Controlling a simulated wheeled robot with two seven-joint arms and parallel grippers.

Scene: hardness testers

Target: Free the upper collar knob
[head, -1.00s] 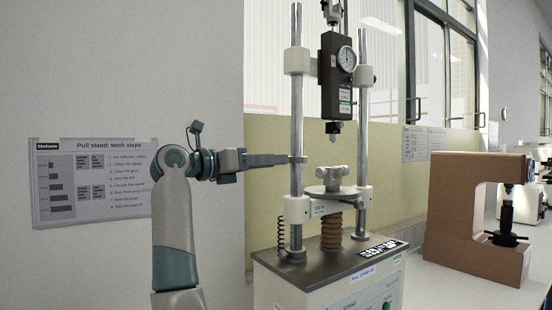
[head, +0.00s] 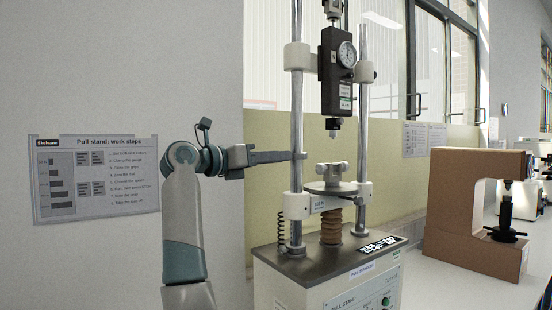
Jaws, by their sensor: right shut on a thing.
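The pull stand has two upright steel columns. Its upper white collar (head: 299,57) is on the left column, beside the dark dial gauge (head: 338,72). I cannot clearly make out a separate knob on this collar. My right gripper (head: 300,156) reaches in from the left, level, well below the upper collar and above the lower white collar (head: 296,206). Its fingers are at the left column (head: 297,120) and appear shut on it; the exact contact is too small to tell. My left gripper is not in view.
A round plate (head: 330,188) with a small clamp (head: 332,172) sits between the columns, over a ribbed brown bellows (head: 331,226). A brown C-shaped tester (head: 455,215) stands at right on the white bench. A work-steps sign (head: 95,180) hangs on the left wall.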

